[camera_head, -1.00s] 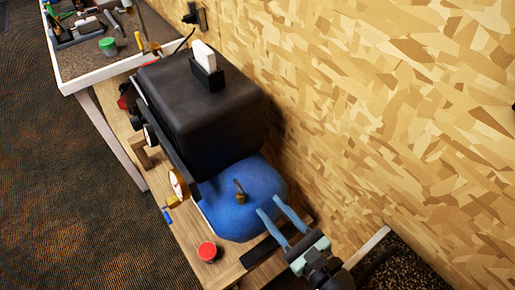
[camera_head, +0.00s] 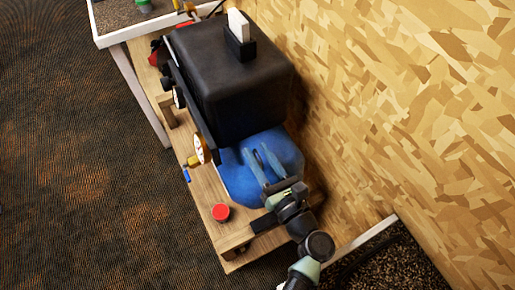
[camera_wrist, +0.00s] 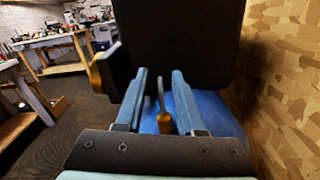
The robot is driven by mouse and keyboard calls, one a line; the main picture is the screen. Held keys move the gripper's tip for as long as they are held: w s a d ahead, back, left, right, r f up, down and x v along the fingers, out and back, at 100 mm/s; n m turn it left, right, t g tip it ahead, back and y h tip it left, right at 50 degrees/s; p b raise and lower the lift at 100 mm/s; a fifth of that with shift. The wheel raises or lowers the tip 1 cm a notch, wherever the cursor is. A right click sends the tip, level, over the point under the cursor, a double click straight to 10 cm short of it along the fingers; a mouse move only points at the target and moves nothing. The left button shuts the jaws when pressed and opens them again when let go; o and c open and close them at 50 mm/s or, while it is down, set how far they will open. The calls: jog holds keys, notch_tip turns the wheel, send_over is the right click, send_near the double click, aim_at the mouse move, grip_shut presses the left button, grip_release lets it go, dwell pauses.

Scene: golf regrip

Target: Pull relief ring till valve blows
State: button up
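The relief valve shows in the wrist view as a small brass body (camera_wrist: 164,122) on the blue tank (camera_wrist: 212,118). A thin grey upright piece (camera_wrist: 161,92), perhaps the ring seen edge-on, rises from it. My gripper (camera_wrist: 160,74) is open, its two pale blue fingers on either side of the valve with gaps on both sides; I see no contact. In the head view my gripper (camera_head: 260,152) reaches over the blue tank (camera_head: 236,184) from the front right. There the valve is not clearly visible, probably hidden by the fingers.
A large black housing (camera_head: 238,90) stands behind the valve. A round gauge (camera_head: 201,148) sits at the tank's left. A red-topped can (camera_head: 221,212) stands on the wooden bench (camera_head: 205,190). The patterned board wall (camera_head: 400,110) is close on the right.

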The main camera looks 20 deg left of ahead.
jog(key=shift+w+a, duration=0.35)
jog(key=shift+a, duration=0.15)
grip_shut()
dwell(1.2)
